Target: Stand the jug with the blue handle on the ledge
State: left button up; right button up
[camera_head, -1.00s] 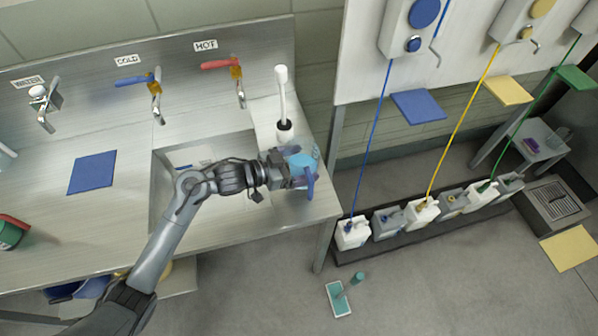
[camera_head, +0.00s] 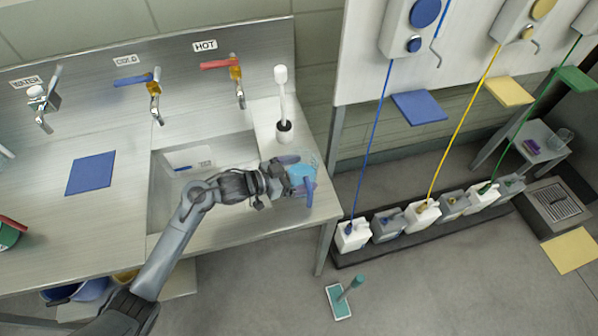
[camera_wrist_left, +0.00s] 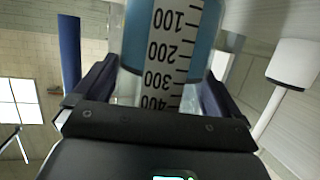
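The clear measuring jug (camera_head: 300,172) has a blue handle (camera_head: 309,192) and light blue contents. It appears to stand on the steel ledge (camera_head: 298,138) right of the sink basin. My left gripper (camera_head: 292,173) is at the jug's left side, its dark blue fingers spread around it. In the left wrist view the jug (camera_wrist_left: 165,50) shows a black scale between the fingers, with a gap beside the left finger. Its handle (camera_wrist_left: 69,45) is beyond that finger. My left gripper (camera_wrist_left: 155,95) looks open there. My right gripper is out of view.
A white brush in a holder (camera_head: 284,131) stands behind the jug. The sink basin (camera_head: 178,206) opens to the left, with taps along the back wall. A blue mat (camera_head: 91,173) lies on the left counter. The counter's right edge is close to the jug.

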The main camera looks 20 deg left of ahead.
pick_arm(q)
jog(key=shift+r, duration=0.2)
jog(key=p+v, duration=0.1)
jog(key=v, duration=1.1)
jog(key=shift+s+r, duration=0.1)
dwell(0.3)
